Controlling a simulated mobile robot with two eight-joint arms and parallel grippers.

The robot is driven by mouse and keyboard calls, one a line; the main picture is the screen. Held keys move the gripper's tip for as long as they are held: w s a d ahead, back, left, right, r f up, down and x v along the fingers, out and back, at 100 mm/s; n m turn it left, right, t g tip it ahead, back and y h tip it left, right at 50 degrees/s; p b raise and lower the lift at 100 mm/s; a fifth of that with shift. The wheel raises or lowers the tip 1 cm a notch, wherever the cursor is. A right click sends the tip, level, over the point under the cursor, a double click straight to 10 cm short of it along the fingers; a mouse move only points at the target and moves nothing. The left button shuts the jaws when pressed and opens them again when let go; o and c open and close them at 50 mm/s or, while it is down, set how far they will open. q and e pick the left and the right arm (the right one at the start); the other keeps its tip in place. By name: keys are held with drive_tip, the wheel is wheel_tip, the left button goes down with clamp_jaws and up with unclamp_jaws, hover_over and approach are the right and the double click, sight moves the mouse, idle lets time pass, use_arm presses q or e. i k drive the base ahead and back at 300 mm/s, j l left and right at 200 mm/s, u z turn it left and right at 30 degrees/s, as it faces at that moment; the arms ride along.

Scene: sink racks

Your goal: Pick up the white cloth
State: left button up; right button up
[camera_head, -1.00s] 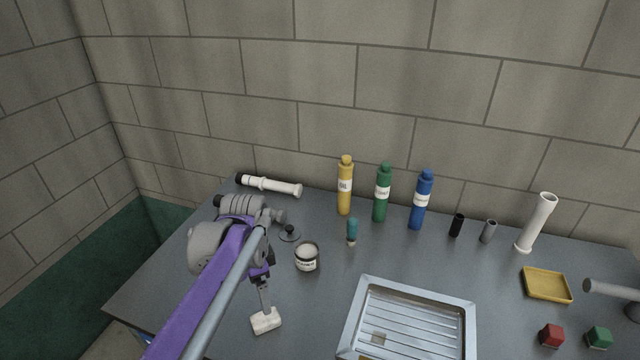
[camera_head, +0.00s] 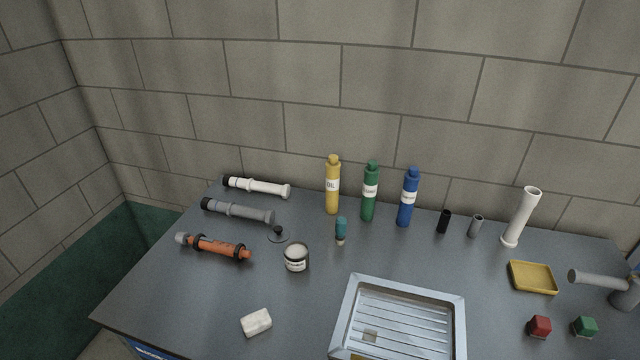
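The white cloth (camera_head: 256,322) is a small, folded, off-white block. It lies on the grey table near the front left, left of the metal sink rack. Nothing touches or covers it. Neither my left gripper nor my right gripper shows in the head view.
The metal sink rack (camera_head: 402,318) is at front centre. A jar (camera_head: 296,257), a small teal bottle (camera_head: 341,230) and an orange tube (camera_head: 213,247) lie behind the cloth. Yellow (camera_head: 332,186), green (camera_head: 370,192) and blue (camera_head: 408,198) bottles stand near the wall. The table around the cloth is clear.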

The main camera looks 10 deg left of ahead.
sight(253, 323)
drive_tip(key=l+u, duration=0.55)
drive_tip(key=u, duration=0.2)
drive_tip(key=l+u, duration=0.35)
